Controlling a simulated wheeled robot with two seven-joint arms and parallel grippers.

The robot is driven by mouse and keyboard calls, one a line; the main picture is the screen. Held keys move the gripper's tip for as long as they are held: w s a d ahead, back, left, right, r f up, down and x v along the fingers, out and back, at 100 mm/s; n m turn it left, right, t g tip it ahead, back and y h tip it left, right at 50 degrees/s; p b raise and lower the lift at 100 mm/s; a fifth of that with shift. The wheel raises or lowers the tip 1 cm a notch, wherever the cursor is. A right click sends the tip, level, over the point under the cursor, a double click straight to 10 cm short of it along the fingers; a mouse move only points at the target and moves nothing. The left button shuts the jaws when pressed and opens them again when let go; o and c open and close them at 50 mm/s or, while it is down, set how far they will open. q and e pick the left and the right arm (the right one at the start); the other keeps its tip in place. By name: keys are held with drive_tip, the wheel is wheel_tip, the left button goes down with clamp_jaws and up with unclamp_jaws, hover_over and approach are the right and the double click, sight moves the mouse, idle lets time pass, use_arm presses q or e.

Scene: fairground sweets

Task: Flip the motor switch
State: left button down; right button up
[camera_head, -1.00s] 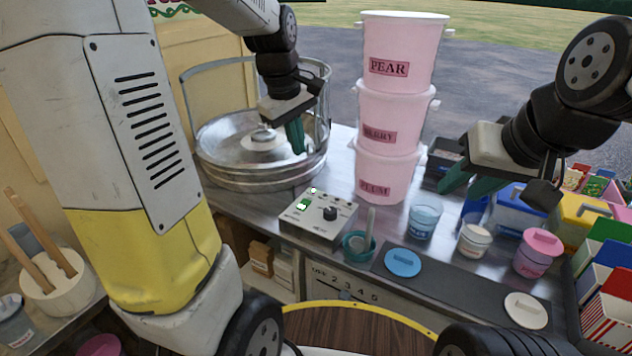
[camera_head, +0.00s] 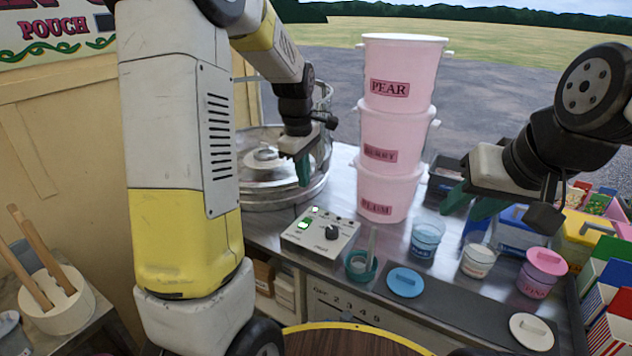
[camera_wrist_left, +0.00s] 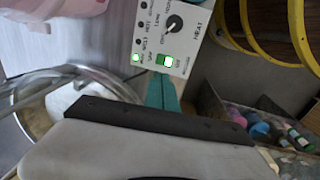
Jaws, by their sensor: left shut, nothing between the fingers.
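The white control box (camera_head: 322,236) sits at the front left of the metal counter. It carries a lit green rocker switch (camera_head: 303,224), a small lit green lamp (camera_head: 315,209) and a black knob (camera_head: 332,232). In the left wrist view the green switch (camera_wrist_left: 163,60) lies just beyond my fingertips; its label is too small to read surely. My left gripper (camera_head: 304,172) is shut and empty, teal fingers pointing down, above and behind the box; contact is not visible. In the left wrist view its fingers (camera_wrist_left: 162,92) are together. My right gripper (camera_head: 470,203) is open and empty over the counter at the right.
A round metal spinner bowl (camera_head: 280,195) with a guard stands behind and left of the box. Stacked pink buckets (camera_head: 388,190) stand to its right. A teal cup (camera_head: 360,268) with a scoop is close by the box. Jars and lids are further right.

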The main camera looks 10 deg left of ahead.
sight(306, 224)
use_arm(q)
drive_tip(key=f, duration=0.4)
drive_tip(key=w+f, duration=0.1)
drive_tip(key=f, duration=0.7)
drive_tip(key=shift+w+d+f, duration=0.15)
drive_tip(key=shift+w+d, duration=0.05)
drive_tip(key=shift+d, duration=0.1)
drive_tip(key=shift+f, duration=0.2)
drive_tip(key=shift+s+f, duration=0.1)
drive_tip(key=shift+s, duration=0.1)
drive_tip(key=shift+s+a, duration=0.25)
drive_tip(key=shift+s, duration=0.35)
